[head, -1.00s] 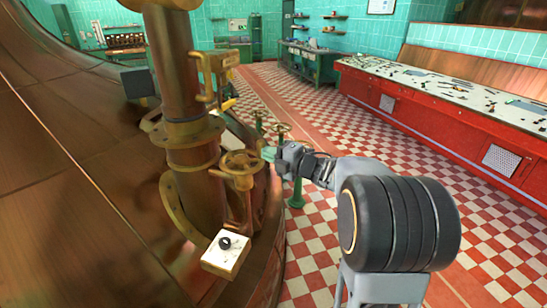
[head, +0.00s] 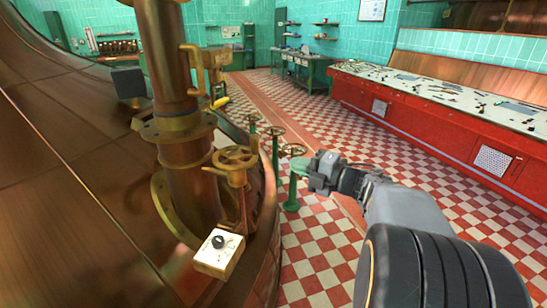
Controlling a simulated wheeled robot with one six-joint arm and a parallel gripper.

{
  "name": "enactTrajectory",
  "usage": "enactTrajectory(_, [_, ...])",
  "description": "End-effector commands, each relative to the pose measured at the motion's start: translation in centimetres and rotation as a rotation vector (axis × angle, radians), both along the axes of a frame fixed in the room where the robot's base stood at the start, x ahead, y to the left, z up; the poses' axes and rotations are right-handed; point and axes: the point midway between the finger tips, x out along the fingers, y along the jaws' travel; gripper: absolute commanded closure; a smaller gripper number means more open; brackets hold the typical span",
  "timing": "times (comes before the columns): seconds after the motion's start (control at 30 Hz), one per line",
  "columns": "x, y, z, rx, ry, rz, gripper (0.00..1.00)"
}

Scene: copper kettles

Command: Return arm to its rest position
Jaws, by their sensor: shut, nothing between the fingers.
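My gripper (head: 303,170) is at the end of my grey arm, right of centre in the head view. It points left. Its green-tinted fingertips are small in the picture; they look shut with nothing held. It overlaps in the picture a green floor-standing valve (head: 292,192). A brass handwheel (head: 235,158) on the copper kettle (head: 90,170) is to the left of my gripper, with a visible gap between them.
A white box with a black knob (head: 219,252) is mounted below the handwheel. A thick copper pipe (head: 165,60) rises at left. More valve wheels (head: 273,131) stand behind my gripper. A red control console (head: 400,117) runs along the right. The checkered floor (head: 330,240) between is open.

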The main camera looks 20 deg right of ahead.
Motion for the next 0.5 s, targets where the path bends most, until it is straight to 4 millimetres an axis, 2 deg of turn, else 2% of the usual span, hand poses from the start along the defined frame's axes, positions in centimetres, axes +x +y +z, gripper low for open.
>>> enactTrajectory(0.17, [-0.4,-0.2,0.0,0.002,0.002,0.002,1.00])
enactTrajectory(0.27, [0.3,-1.2,-0.5,0.015,0.046,-0.067,1.00])
enactTrajectory(0.37, [1.8,-3.9,-1.2,0.065,0.105,-0.246,1.00])
enactTrajectory(0.5, [2.7,-9.9,-3.0,0.230,0.222,-0.637,1.00])
